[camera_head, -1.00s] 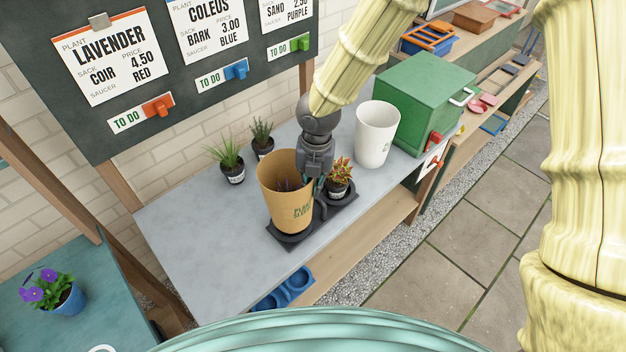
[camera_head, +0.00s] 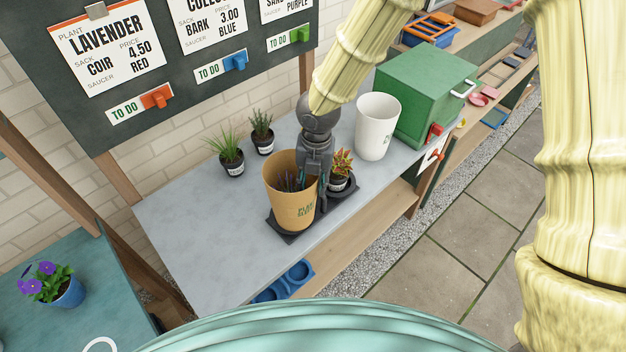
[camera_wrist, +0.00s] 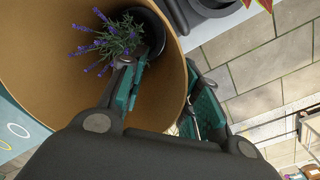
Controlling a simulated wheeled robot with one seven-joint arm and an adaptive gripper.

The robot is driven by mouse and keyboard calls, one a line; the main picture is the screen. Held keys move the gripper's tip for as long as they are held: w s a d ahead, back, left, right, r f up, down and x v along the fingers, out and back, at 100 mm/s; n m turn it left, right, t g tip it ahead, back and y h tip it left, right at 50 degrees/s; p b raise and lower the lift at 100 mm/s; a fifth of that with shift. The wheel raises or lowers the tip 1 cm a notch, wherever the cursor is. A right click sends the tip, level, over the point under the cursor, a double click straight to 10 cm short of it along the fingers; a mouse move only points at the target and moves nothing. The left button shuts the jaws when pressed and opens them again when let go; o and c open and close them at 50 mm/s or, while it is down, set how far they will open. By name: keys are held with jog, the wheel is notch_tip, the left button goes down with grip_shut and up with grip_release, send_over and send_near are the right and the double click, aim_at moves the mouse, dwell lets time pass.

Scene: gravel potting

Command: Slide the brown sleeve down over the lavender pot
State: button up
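The brown sleeve (camera_head: 290,205) stands upright around the lavender pot (camera_wrist: 139,32), its lower end at the left part of the black tray (camera_head: 345,201). The lavender (camera_head: 289,183) shows inside the sleeve's mouth. In the wrist view, the dark pot with purple flowers is down inside the sleeve (camera_wrist: 60,65). My gripper (camera_head: 313,186) is at the sleeve's right rim. One finger is inside the sleeve and the other outside, with a visible gap between them (camera_wrist: 168,92). The sleeve's bottom edge against the tray is partly hidden.
A red-leaved plant (camera_head: 340,168) stands on the tray close right of my gripper. A white sleeve-like container (camera_head: 377,127) and a green box (camera_head: 425,90) are farther right. Two potted plants (camera_head: 231,160) (camera_head: 262,135) stand behind. The left of the grey bench is clear.

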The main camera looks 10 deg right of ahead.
jog(key=shift+r, duration=0.1)
notch_tip(320, 180, up, 12)
jog(key=shift+d, duration=0.35)
dwell(0.4)
dwell(0.5)
